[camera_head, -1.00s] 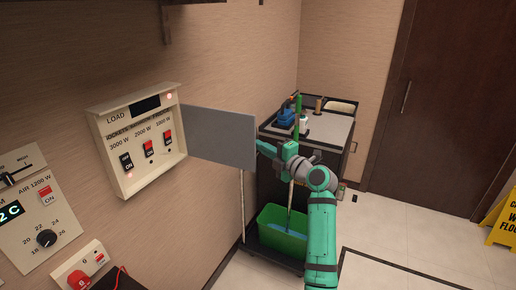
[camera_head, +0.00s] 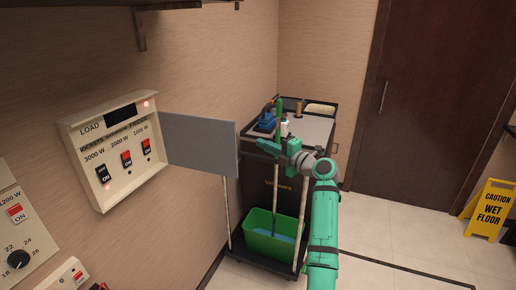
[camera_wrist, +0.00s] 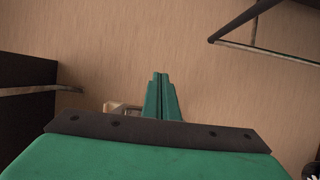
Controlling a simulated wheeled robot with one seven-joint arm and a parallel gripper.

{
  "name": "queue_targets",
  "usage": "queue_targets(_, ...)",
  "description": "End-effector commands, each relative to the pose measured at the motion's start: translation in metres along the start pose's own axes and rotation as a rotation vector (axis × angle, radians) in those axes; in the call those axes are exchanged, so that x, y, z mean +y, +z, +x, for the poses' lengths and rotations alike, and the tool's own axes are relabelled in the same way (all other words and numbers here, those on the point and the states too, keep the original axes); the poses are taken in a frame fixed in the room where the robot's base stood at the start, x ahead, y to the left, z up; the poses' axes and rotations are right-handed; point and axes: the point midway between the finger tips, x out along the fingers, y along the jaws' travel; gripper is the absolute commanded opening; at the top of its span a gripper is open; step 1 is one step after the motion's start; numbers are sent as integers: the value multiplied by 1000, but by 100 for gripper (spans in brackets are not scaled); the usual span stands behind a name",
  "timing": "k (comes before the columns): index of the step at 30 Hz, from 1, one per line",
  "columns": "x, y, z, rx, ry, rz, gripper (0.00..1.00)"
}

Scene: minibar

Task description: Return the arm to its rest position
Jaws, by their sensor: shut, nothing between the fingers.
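My green arm (camera_head: 324,225) reaches up from the lower right in the head view. My gripper (camera_head: 259,142) is at its end, pointing left, just right of the grey open panel door and in front of the cleaning cart. In the wrist view my gripper (camera_wrist: 161,80) has its green fingers together and empty, against the beige wall. Whether the gripper touches the grey door (camera_head: 200,143) cannot be told. The door hangs open from the load panel (camera_head: 110,150), which has several red and black switches.
The cleaning cart (camera_head: 318,130) with a green bucket (camera_head: 272,237) stands behind my arm. A yellow wet floor sign (camera_head: 488,208) stands at the right. A dark door (camera_head: 425,100) is at the back. A shelf (camera_head: 180,4) overhangs at the top.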

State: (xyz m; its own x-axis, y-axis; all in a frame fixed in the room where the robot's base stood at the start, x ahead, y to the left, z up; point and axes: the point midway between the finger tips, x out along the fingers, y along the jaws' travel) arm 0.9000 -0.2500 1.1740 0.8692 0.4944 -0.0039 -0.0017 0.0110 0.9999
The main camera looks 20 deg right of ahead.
Motion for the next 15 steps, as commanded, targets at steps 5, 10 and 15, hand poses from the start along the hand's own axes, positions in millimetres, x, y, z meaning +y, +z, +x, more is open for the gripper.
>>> queue_targets(5,-9,5,0,-4,-4,17,0)
queue_targets(10,-69,-13,8,-46,-29,136,0)
queue_targets(15,-154,-44,10,-123,-57,316,0)
